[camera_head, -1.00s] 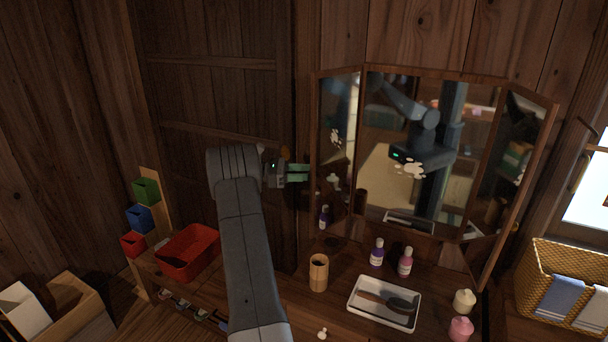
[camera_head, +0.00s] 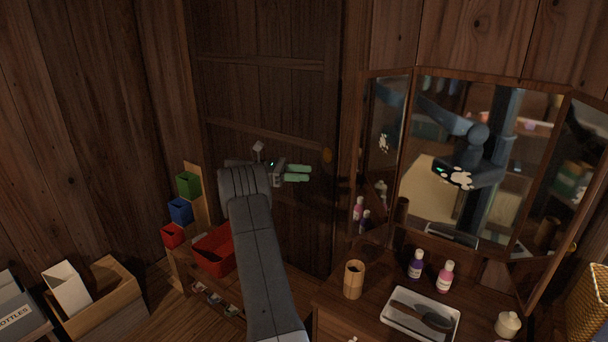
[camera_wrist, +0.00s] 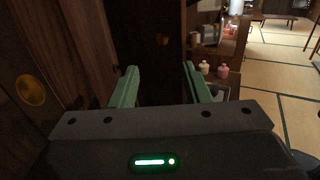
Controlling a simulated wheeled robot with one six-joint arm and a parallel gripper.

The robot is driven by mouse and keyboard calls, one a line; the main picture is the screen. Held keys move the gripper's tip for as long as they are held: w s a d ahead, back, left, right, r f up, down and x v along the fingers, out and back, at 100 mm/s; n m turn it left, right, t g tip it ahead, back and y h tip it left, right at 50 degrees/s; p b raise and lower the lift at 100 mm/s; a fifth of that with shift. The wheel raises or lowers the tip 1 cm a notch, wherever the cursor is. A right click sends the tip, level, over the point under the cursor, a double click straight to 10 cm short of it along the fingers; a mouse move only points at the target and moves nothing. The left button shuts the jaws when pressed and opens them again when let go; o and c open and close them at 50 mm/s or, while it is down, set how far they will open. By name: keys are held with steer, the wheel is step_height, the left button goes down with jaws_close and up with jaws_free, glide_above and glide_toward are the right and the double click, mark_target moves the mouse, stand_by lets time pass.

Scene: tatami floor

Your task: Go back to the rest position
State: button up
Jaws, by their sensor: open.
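My gripper (camera_head: 298,173) is raised in front of the dark wooden panel wall, left of the three-part mirror (camera_head: 452,150). In the wrist view its two green fingers (camera_wrist: 160,88) stand wide apart with nothing between them. The gripper is open and empty, touching nothing that I can see. My grey arm hides part of the red basket below it.
A dresser top below the mirror holds a wooden cup (camera_head: 353,280), a purple bottle (camera_head: 415,265), a pink bottle (camera_head: 444,277) and a white tray (camera_head: 391,325) with a brush. A red basket (camera_head: 213,262) and small coloured bins (camera_head: 181,211) stand left. A wooden box (camera_head: 118,290) sits lower left.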

steer(key=s+d+p, duration=0.1)
steer(key=d+p, duration=0.1)
steer(key=d, duration=1.1)
steer(key=shift+s, duration=0.2)
steer(key=shift+a+f, duration=0.1)
steer(key=shift+f, duration=0.05)
